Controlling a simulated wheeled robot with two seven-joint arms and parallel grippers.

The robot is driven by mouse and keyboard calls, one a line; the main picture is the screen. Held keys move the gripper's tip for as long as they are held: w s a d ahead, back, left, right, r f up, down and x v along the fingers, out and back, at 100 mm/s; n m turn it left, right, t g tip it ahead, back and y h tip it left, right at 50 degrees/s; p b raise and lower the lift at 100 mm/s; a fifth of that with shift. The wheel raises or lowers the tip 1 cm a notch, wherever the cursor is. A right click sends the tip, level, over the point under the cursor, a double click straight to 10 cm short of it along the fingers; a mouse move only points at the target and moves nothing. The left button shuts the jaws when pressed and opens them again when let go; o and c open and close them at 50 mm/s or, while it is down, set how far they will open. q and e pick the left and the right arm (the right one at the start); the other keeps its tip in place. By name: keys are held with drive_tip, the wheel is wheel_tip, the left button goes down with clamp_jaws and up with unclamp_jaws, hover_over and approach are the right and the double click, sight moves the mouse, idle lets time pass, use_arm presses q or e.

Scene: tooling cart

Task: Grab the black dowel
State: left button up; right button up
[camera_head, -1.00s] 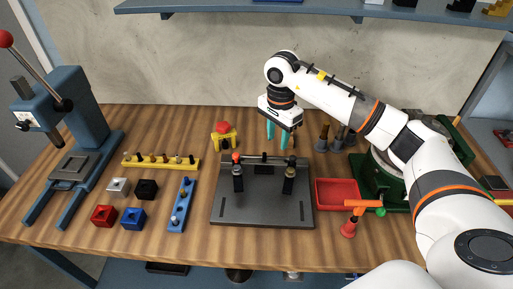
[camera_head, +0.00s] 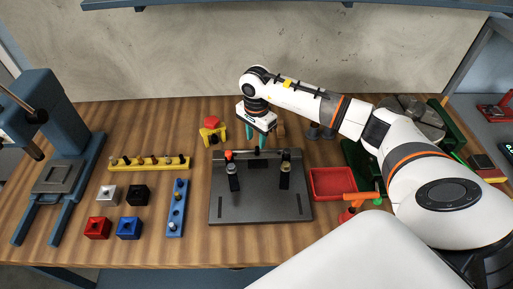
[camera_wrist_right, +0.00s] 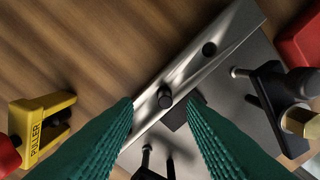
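The black dowel (camera_wrist_right: 165,97) is a short dark peg standing in the pale bar (camera_wrist_right: 222,48) of the grey fixture in the right wrist view. My right gripper (camera_wrist_right: 160,102) has its two teal ribbed fingers apart, and the dowel shows in the gap between them. Nothing is held. In the head view the right gripper (camera_head: 256,142) hangs fingers down over the back of the dark fixture plate (camera_head: 260,208); the dowel is too small to tell clearly there. Whether the fingertips are at the dowel's height I cannot tell. My left gripper is not in view.
Black clamps with red (camera_head: 229,156) and brass tips stand on the plate. A yellow puller (camera_head: 212,135) stands at back left of the gripper, a red tray (camera_head: 333,183) to the right. A yellow peg rack (camera_head: 150,164), blue rack (camera_head: 177,210) and several small blocks lie left.

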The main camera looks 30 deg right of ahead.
sight(257, 147)
drive_tip(key=f, duration=0.1)
drive_tip(key=f+p, duration=0.1)
drive_tip(key=f, duration=0.1)
drive_tip(key=shift+s+f, duration=0.15)
drive_tip(key=shift+s, duration=0.2)
drive_tip(key=shift+f, duration=0.25)
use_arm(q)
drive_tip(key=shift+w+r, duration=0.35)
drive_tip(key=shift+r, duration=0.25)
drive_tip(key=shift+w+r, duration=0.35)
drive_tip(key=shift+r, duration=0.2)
use_arm(e)
drive_tip(key=shift+w+f, duration=0.1)
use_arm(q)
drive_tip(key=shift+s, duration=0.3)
use_arm(e)
clamp_jaws()
